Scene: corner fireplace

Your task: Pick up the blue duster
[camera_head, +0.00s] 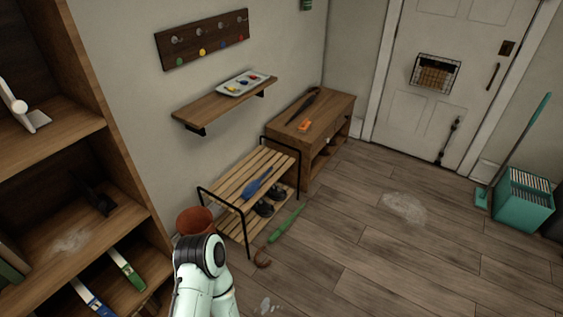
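The blue duster (258,184) lies on the top slats of a low wooden shoe rack (275,165) against the wall. It rests slantwise, with nothing on top of it. One of my arms rises from the bottom edge, left of centre, in front of the rack. Only its upper links show, and neither gripper is in view.
A green duster-like item (287,226) and a brown hook-shaped item (262,258) lie on the floor by the rack. A terracotta pot (195,219) stands left of it, a wooden bench (330,115) behind it. Wooden shelving (75,147) fills the left. The right floor is mostly clear.

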